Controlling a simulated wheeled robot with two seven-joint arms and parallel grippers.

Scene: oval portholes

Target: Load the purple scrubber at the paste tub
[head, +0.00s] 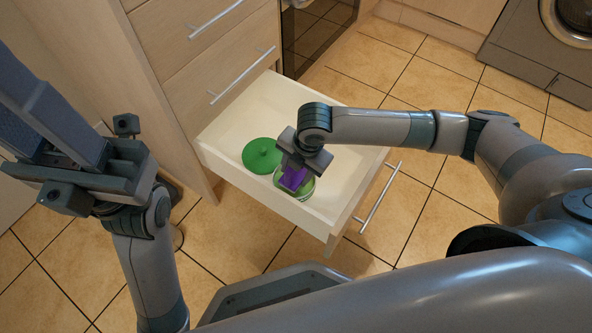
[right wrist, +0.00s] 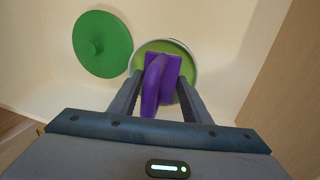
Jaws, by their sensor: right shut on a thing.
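The purple scrubber (head: 293,178) is between the fingers of my right gripper (head: 294,168), which is shut on it. In the right wrist view the scrubber (right wrist: 158,88) shows a curved handle and a flat block, held between the fingertips (right wrist: 160,88). The paste tub (head: 306,191) is round, open and light-rimmed, with green paste (right wrist: 147,60) inside. The scrubber is over the tub's opening and hides part of the paste; I cannot tell whether it touches the paste. My left gripper (head: 50,115) is empty at the left, far from the tub; its finger gap is unclear.
The tub stands in an open drawer (head: 225,135) with pale walls. A green round lid (head: 262,156) with a knob lies beside the tub on its left. The drawer's bar handle (head: 380,198) faces right. Closed drawers (head: 205,50) rise above, and tiled floor (head: 225,240) surrounds it.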

